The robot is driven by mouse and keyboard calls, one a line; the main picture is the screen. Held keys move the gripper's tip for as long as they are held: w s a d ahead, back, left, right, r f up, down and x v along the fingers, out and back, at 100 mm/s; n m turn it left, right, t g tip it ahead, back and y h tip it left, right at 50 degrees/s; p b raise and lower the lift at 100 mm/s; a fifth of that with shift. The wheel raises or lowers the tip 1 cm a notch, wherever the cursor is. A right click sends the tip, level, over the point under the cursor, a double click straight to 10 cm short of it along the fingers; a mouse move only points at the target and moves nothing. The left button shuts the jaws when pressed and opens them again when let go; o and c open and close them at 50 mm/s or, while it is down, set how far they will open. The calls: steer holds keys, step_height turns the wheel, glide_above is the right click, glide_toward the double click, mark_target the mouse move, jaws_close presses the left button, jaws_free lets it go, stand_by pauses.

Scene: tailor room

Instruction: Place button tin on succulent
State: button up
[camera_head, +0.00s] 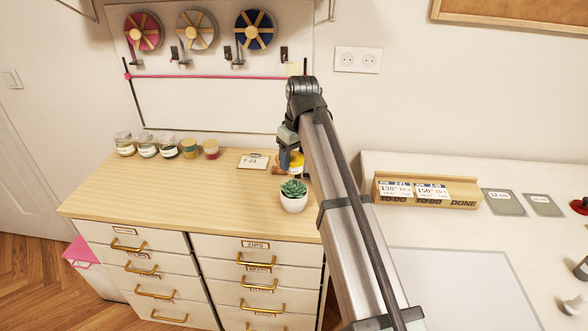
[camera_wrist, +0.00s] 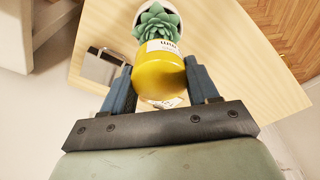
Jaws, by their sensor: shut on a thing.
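My gripper (camera_wrist: 160,74) is shut on the yellow button tin (camera_wrist: 166,80), which sits between its two blue fingers in the wrist view. A pale label with dark marks shows on the tin's side. In the head view the tin (camera_head: 296,163) is partly hidden by my arm and gripper (camera_head: 287,152). The succulent (camera_head: 293,189), green in a white pot, stands upright on the wooden top, just in front of the tin. In the wrist view the succulent (camera_wrist: 156,22) lies directly beyond the tin, which overlaps it. I cannot tell whether they touch.
Several small jars (camera_head: 146,147) line the left back of the wooden top (camera_head: 190,190). A card marked T-21 (camera_head: 253,162) lies left of the tin. The wood left of the succulent is clear.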

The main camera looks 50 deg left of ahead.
mark_target(294, 168)
steer(key=shift+f, duration=1.9)
steer(key=shift+f, duration=0.1)
steer(key=o, duration=1.1)
steer(key=r, duration=0.4)
steer(key=d+r, duration=0.1)
steer(key=r, duration=0.7)
steer(key=shift+d, duration=0.4)
